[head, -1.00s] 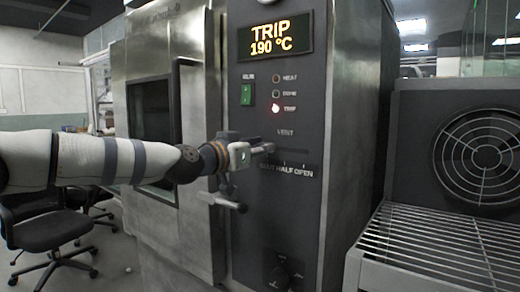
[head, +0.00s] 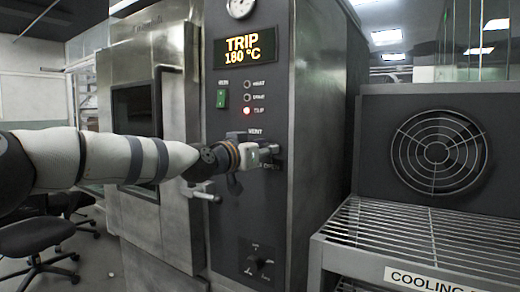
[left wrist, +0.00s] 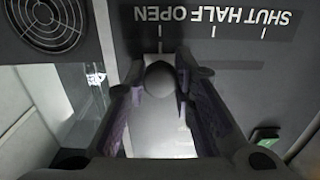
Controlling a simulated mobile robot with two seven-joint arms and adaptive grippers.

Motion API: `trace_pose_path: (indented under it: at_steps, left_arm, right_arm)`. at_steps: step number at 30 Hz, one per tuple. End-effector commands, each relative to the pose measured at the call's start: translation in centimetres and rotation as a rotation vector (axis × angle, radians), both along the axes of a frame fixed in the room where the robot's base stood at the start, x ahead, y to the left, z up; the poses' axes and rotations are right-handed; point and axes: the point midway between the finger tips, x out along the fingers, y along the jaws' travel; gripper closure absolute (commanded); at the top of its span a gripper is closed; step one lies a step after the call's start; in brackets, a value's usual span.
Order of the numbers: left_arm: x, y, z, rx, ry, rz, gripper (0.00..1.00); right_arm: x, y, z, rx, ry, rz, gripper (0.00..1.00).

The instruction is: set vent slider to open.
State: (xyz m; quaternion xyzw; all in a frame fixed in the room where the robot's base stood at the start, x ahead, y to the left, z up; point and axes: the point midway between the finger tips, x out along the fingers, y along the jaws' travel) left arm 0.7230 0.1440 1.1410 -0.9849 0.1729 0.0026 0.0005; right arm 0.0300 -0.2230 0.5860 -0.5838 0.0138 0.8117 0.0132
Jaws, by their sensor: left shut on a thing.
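The vent slider (left wrist: 160,78) shows in the left wrist view as a rounded grey knob between my left gripper's fingers. It lines up with the tick beside the word OPEN on the upside-down SHUT HALF OPEN scale (left wrist: 213,17). In the head view my left gripper (head: 268,152) is at the dark control panel (head: 240,215), just under the VENT label, and hides most of the slider and scale. The gripper is shut on the slider knob. My right gripper is not in view.
The panel display (head: 244,48) reads TRIP 180 °C and the TRIP lamp (head: 247,111) is red. A green switch (head: 222,98) and a lower dial (head: 258,263) are on the panel. A door handle (head: 203,193) juts out left. A cooling rack (head: 400,235) stands right.

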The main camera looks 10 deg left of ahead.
Motion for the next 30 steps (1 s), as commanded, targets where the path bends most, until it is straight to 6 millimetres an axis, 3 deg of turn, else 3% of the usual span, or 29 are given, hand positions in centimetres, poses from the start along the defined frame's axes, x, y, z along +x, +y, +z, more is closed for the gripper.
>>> trace_pose_path:
  at_steps: [11,12,15,25,30]
  left_arm:
    - [-0.2,-0.4,1.0,-0.005,-0.016,-0.003,1.00]
    - [-0.2,-0.4,1.0,-0.005,-0.017,-0.003,0.75]
    - [-0.2,-0.4,1.0,-0.004,-0.017,-0.004,0.57]
    - [-0.5,0.0,0.6,-0.002,-0.011,-0.002,0.57]
    - [-3.6,1.1,0.7,-0.003,-0.012,-0.003,0.57]
  right_arm:
    - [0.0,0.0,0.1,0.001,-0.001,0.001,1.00]
    - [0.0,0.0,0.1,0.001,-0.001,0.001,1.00]
    - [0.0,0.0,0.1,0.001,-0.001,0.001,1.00]
    - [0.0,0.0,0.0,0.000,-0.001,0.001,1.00]
    - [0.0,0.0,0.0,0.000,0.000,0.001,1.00]
